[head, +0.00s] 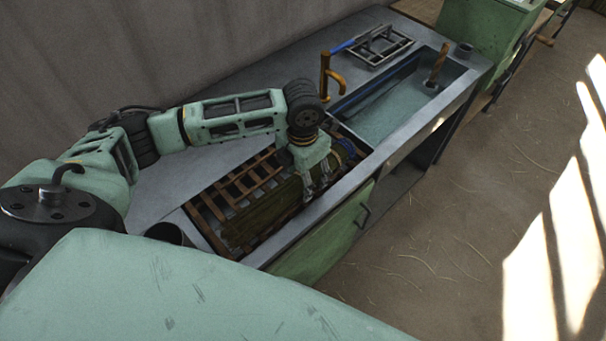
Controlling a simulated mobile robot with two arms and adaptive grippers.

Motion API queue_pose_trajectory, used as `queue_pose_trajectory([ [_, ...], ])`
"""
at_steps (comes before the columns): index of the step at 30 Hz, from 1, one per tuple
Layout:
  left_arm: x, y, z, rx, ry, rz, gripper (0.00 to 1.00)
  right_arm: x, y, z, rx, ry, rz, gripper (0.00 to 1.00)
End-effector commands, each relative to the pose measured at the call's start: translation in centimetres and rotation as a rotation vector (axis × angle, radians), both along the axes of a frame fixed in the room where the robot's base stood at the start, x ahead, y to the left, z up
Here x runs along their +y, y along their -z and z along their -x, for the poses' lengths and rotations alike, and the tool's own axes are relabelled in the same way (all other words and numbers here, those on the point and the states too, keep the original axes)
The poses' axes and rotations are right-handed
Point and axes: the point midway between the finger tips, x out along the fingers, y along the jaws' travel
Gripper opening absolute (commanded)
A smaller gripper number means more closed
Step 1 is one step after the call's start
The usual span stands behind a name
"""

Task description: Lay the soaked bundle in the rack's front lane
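A long dark olive-brown bundle (262,215) lies lengthwise in the brown slatted rack (243,187), along the side nearer the counter's front edge. Slats show bare behind it. My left gripper (316,188) points down at the bundle's right part, with its fingers beside or on it. The two fingers show a little apart, but I cannot tell whether they press on the bundle. The gripper hides part of the bundle's right end. My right gripper is not in view.
A water-filled trough (385,112) with a brown stick (437,66) lies to the right. A brass tap (328,78) and a small metal frame (378,46) stand behind. A dark cup (168,235) is left of the rack. The grey counter (232,75) behind my arm is clear.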

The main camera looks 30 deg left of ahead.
Motion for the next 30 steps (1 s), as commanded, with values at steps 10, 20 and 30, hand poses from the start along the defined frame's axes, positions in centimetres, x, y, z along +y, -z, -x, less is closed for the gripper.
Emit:
queue_pose_trajectory([
  [10,0.0,-1.4,-0.1,-0.003,0.0,0.0,0.59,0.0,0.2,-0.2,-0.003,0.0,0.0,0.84],
  [20,0.0,-8.3,-0.1,-0.006,0.0,0.0,0.59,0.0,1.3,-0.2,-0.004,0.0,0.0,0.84],
  [30,0.0,-12.2,0.1,0.0,-0.001,0.0,0.59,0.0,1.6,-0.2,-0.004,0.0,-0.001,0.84],
])
